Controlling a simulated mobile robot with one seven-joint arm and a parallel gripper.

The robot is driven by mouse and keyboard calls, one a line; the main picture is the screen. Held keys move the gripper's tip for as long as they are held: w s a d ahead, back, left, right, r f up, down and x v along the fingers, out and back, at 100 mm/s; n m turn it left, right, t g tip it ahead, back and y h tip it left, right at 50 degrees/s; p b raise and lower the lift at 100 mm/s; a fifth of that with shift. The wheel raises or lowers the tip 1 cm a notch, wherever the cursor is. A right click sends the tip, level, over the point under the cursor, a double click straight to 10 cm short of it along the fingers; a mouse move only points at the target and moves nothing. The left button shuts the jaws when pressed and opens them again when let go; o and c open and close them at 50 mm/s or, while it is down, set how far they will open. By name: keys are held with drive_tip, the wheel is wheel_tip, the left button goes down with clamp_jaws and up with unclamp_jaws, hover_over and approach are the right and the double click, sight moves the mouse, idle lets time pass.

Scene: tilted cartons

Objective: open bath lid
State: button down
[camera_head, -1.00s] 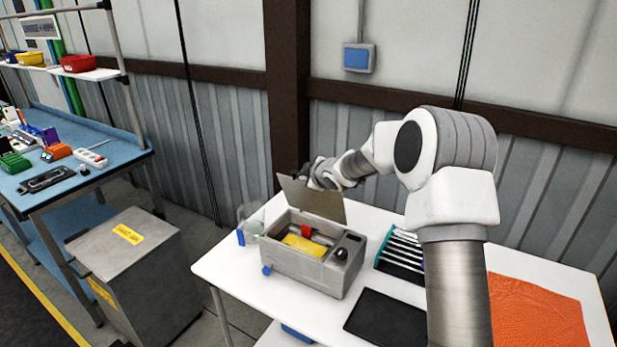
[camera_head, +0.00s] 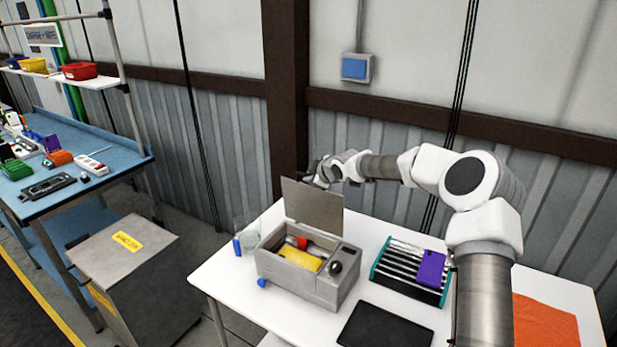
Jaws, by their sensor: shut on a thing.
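The bath (camera_head: 305,285) is a grey box on the white table, with a yellow thing (camera_head: 301,258) and a red thing (camera_head: 302,242) inside. Its lid (camera_head: 313,206) is a flat grey-brown panel standing raised, near upright, at the back of the bath. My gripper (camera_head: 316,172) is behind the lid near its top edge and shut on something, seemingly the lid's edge. The lid hides part of my fingers, so the exact contact is not visible.
On the white table (camera_head: 221,282) are a dark tray (camera_head: 385,326), a rack (camera_head: 400,268) with a purple thing (camera_head: 431,268), an orange cloth (camera_head: 543,322) and a clear beaker (camera_head: 250,238). A grey cabinet (camera_head: 150,290) stands left. The wall is close behind my gripper.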

drive_tip(key=shift+w+d+f+m+g+y+p, duration=0.15)
drive_tip(key=shift+w+d+m+g+p, duration=0.15)
drive_tip(key=shift+w+d, duration=0.35)
drive_tip(key=shift+w+d+r+m+g+y+p, duration=0.2)
drive_tip(key=shift+w+d+g, duration=0.25)
drive_tip(key=shift+w, duration=0.35)
drive_tip(key=shift+w+d+f+m+g+y+p, duration=0.2)
drive_tip(key=shift+w+d+g+p, duration=0.25)
drive_tip(key=shift+w, duration=0.3)
drive_tip(key=c, duration=0.9)
unclamp_jaws()
drive_tip(key=shift+d, duration=0.1)
drive_tip(key=b+v, duration=0.5)
drive_tip(key=v, duration=1.2)
drive_tip(key=shift+s, duration=0.3)
